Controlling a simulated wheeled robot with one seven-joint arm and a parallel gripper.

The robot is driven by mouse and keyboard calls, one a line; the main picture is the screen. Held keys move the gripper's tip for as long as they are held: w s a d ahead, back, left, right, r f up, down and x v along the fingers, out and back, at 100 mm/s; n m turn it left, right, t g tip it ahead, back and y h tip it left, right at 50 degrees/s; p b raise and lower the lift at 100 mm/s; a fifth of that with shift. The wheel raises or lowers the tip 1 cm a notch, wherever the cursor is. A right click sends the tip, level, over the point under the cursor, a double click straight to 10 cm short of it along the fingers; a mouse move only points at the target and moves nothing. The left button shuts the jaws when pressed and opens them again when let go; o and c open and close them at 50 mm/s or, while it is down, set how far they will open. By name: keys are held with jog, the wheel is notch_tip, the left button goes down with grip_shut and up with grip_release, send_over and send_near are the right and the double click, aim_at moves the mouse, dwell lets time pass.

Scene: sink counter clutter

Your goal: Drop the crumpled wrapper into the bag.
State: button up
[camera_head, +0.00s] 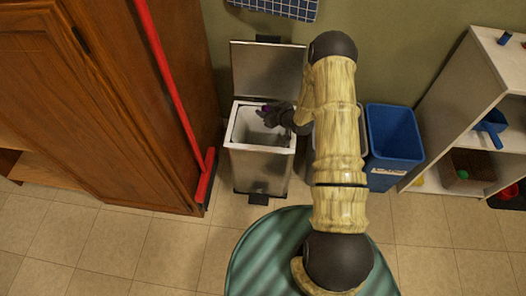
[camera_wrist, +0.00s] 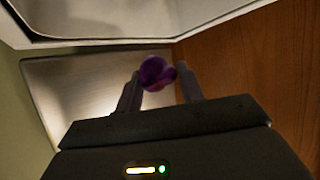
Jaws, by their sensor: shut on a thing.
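A purple crumpled wrapper (camera_wrist: 157,73) is pinched between the two fingers of my gripper (camera_wrist: 161,80) in the wrist view. In the head view my dark gripper (camera_head: 268,113) hangs over the mouth of an open step bin, with only a small purple bit of the wrapper (camera_head: 264,108) showing beside the fingers. The white bag (camera_head: 240,126) lines the bin, its edge folded around the rim. The wrapper appears within the outline of the opening; its exact height over the rim is hard to tell. The bag's bottom is in shadow, and my gripper and arm hide its right side.
The bin's lid (camera_head: 267,69) stands raised behind the opening. A red-handled broom (camera_head: 177,92) leans by the wooden cabinet (camera_head: 130,110) on the left. A blue bin (camera_head: 393,135) and white shelf (camera_head: 480,100) stand to the right. Tile floor is open in front.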

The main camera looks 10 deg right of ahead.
jog(key=shift+f, duration=0.1)
jog(key=o, duration=1)
jog(key=p+v, duration=0.3)
jog(key=v, duration=1.4)
jog(key=shift+s, duration=0.2)
